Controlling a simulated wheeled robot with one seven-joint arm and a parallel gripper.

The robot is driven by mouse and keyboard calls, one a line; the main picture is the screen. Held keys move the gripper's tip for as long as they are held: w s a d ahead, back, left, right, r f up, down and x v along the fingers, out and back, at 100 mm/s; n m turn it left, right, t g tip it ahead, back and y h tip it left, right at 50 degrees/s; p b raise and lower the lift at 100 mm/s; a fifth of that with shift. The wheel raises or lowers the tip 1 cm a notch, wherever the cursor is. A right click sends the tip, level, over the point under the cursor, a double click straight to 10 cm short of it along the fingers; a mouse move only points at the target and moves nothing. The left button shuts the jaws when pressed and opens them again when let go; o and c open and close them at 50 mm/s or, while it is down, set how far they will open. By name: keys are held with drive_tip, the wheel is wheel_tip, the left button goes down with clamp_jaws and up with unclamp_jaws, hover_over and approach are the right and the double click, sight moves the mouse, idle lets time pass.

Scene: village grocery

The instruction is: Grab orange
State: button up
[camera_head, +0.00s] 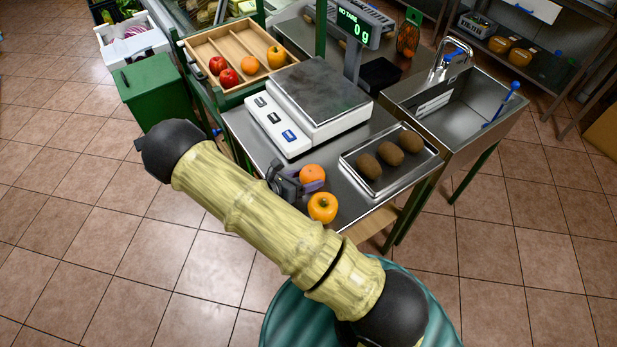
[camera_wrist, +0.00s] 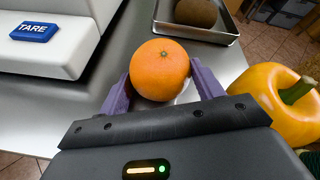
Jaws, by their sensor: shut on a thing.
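An orange (camera_wrist: 160,69) sits on the steel counter between the two purple fingers of my gripper (camera_wrist: 160,92). The fingers touch it on both sides, and my gripper is shut on it. In the head view the orange (camera_head: 312,174) shows at the counter's front part, with my gripper (camera_head: 290,182) reaching it from the left.
A yellow-orange pepper (camera_head: 322,208) stands close by, right of my gripper in the wrist view. A metal tray (camera_head: 404,181) with kiwis lies behind right. A scale (camera_head: 318,90) stands behind. A wooden crate (camera_head: 222,37) holds apples, another orange and a pepper.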

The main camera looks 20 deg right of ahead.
sight(305, 175)
wheel_tip(305, 175, up, 10)
drive_tip(key=shift+b, duration=0.5)
idle(0.5)
